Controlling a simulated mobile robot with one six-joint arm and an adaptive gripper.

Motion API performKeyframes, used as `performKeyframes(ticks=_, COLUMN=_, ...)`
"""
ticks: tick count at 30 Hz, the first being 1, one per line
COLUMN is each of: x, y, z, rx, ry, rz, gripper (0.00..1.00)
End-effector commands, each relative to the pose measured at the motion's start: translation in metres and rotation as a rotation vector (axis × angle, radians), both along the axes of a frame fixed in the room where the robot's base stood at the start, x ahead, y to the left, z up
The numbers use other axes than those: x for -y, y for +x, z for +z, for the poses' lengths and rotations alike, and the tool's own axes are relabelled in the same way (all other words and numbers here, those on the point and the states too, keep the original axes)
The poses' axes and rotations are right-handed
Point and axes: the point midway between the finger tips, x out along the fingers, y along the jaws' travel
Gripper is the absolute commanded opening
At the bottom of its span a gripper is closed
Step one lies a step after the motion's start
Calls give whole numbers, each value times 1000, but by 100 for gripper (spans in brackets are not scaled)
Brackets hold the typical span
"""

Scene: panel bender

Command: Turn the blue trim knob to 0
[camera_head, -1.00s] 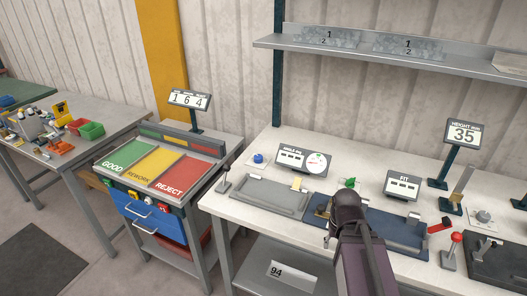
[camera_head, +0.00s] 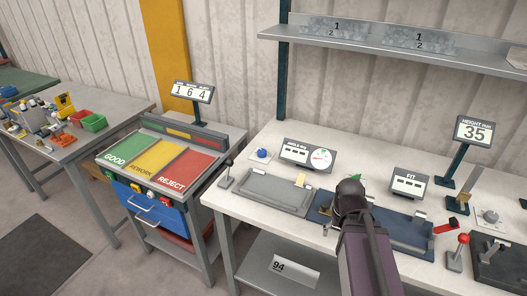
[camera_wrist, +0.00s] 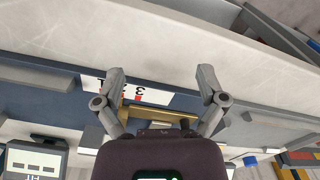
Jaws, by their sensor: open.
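The blue trim knob (camera_head: 262,153) is a small blue knob on a pale pad at the back left of the white bench, just left of the angle display (camera_head: 308,155). A small blue shape at the lower right of the wrist view (camera_wrist: 250,161) looks like the same knob. I cannot read the knob's setting. My gripper (camera_wrist: 161,72) is open, with its two fingers apart over the front of the bench and nothing held between them. It is well away from the knob. In the head view my arm hides it.
A grey tray (camera_head: 275,192) and a blue fixture (camera_head: 400,232) lie along the bench front. The fit display (camera_head: 409,184) and height display (camera_head: 473,131) stand to the right. A red-topped lever (camera_head: 462,239) is at the front right. A shelf (camera_head: 400,50) hangs above.

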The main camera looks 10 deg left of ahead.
Motion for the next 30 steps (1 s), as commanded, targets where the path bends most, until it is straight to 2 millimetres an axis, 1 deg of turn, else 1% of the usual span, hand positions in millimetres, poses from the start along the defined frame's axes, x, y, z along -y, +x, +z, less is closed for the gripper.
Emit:
performKeyframes(ticks=1, x=0, y=1, z=8, rx=2, ry=0, rz=1, gripper=92)
performKeyframes(ticks=5, x=0, y=6, z=25, rx=10, ry=0, rz=2, gripper=92)
performKeyframes(ticks=11, x=-2, y=18, z=62, rx=26, ry=0, rz=12, gripper=92)
performKeyframes(ticks=15, x=-5, y=33, z=85, rx=39, ry=0, rz=31, gripper=92)
performKeyframes(ticks=17, x=-8, y=42, z=94, rx=43, ry=0, rz=43, gripper=92)
performKeyframes(ticks=20, x=-13, y=61, z=108, rx=48, ry=0, rz=75, gripper=92)
performKeyframes(ticks=23, x=-27, y=91, z=120, rx=51, ry=0, rz=131, gripper=92)
performKeyframes(ticks=24, x=-33, y=103, z=123, rx=52, ry=0, rz=156, gripper=92)
performKeyframes(ticks=29, x=-57, y=153, z=127, rx=48, ry=-2, rz=266, gripper=92)
performKeyframes(ticks=30, x=-63, y=166, z=127, rx=47, ry=-2, rz=295, gripper=92)
